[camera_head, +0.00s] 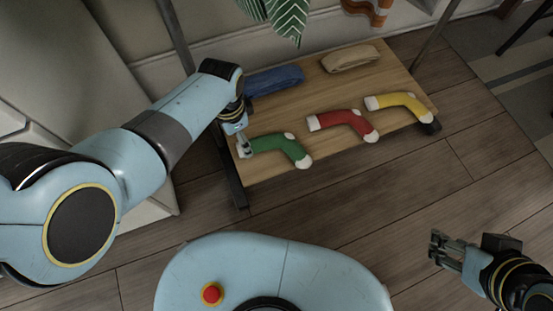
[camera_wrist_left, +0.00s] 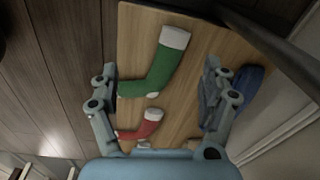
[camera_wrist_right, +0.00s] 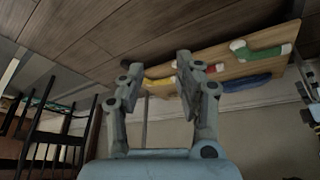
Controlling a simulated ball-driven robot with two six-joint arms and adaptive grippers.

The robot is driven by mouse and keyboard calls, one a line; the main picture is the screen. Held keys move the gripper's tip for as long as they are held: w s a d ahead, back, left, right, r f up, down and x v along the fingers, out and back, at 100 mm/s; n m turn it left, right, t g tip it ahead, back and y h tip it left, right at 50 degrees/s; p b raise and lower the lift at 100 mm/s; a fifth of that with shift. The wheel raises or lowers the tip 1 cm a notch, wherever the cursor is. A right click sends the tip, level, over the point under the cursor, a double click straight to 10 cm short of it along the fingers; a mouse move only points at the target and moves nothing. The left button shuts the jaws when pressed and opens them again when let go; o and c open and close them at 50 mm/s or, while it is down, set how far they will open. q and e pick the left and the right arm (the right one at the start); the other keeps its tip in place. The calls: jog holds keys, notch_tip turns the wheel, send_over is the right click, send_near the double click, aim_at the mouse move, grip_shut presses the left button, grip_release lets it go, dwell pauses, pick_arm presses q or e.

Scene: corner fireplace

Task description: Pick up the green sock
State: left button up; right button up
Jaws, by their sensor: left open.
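The green sock (camera_head: 280,146) lies on the left front part of a low wooden board, its white cuff to the left and its white toe to the right. My left gripper (camera_head: 241,143) is at the cuff end, and it is open. In the left wrist view, the green sock (camera_wrist_left: 158,67) shows between the spread fingers of the left gripper (camera_wrist_left: 160,88); I cannot tell whether they touch it. My right gripper (camera_head: 436,246) is open and empty, away from the board over the floor. The sock also shows in the right wrist view (camera_wrist_right: 262,54).
The wooden board (camera_head: 300,105) also carries a red sock (camera_head: 345,123), a yellow sock (camera_head: 400,102), a folded blue cloth (camera_head: 274,79) and a folded beige cloth (camera_head: 350,58). Green striped leaves or cloth (camera_head: 285,15) hang above the back. Floor in front is clear.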

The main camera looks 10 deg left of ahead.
pick_arm(q)
jog(key=m+b, duration=0.2)
jog(key=b, duration=0.3)
send_over(254, 145)
notch_tip(254, 145, down, 3)
notch_tip(254, 145, down, 3)
jog(key=shift+d+f+g+b, duration=0.15)
jog(key=shift+g+b, duration=0.15)
jog(key=shift+b, duration=0.8)
jog(key=shift+f, duration=0.25)
jog(key=shift+w+f+b, duration=0.1)
jog(key=shift+f+b, duration=0.45)
jog(key=shift+b, duration=0.05)
pick_arm(e)
jog(key=shift+w+a+f+t+y, duration=0.1)
jog(key=shift+w+a+f+t, duration=0.25)
jog(key=shift+t, duration=0.55)
jog(key=shift+w+a+f+t+y, duration=0.15)
jog(key=shift+f+t, duration=0.45)
jog(key=shift+t, duration=0.3)
jog(key=shift+w+a+f+t+y, duration=0.2)
jog(key=shift+f+t, duration=0.25)
jog(key=shift+t, duration=0.45)
